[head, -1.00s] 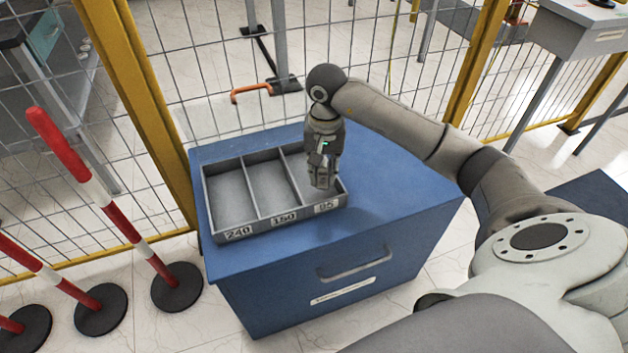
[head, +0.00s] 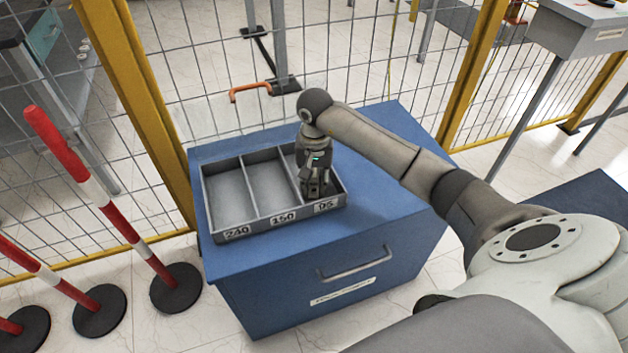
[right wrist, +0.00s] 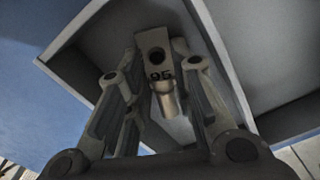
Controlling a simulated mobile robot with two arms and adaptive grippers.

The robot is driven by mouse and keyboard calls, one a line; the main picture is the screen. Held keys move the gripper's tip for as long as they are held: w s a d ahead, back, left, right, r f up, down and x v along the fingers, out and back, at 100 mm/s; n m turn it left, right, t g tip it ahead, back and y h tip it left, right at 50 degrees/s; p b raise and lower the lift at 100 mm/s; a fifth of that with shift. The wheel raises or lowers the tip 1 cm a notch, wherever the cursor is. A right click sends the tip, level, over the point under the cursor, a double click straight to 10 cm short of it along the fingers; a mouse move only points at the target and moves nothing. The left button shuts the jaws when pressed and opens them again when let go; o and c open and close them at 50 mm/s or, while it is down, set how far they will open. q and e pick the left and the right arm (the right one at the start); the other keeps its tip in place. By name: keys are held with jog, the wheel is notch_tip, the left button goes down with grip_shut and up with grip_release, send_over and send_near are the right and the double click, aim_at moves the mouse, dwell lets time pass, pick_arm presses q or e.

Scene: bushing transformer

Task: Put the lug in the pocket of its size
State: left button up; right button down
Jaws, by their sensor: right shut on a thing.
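The lug (right wrist: 158,70) is a grey metal piece with a flat, holed palm marked 95 and a round barrel. My right gripper (right wrist: 160,95) is shut on it in the right wrist view. The grey tray (head: 262,225) on the blue cabinet has three pockets labelled 240, 150 and 95 from left to right. In the head view my right gripper (head: 316,192) points down into the right pocket, labelled 95 (head: 326,205). The gripper hides the lug there. Whether the lug touches the pocket floor I cannot tell. My left gripper is not in view.
The tray stands on the blue cabinet (head: 385,200), whose top is bare to the right. The 240 pocket (head: 230,195) and 150 pocket (head: 268,185) look empty. A wire fence (head: 250,60) is behind, and red-white posts (head: 100,190) stand at the left.

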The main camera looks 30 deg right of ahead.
aim_at(314, 186)
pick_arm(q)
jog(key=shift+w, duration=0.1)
pick_arm(e)
jog(key=c, duration=1.3)
grip_release()
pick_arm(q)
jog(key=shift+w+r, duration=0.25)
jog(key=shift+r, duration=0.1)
pick_arm(e)
jog(key=shift+o, duration=0.2)
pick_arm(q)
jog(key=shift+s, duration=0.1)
pick_arm(e)
jog(key=shift+r, duration=0.1)
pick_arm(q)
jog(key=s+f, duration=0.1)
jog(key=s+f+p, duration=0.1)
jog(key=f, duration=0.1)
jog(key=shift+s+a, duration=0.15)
pick_arm(e)
notch_tip(314, 186, up, 12)
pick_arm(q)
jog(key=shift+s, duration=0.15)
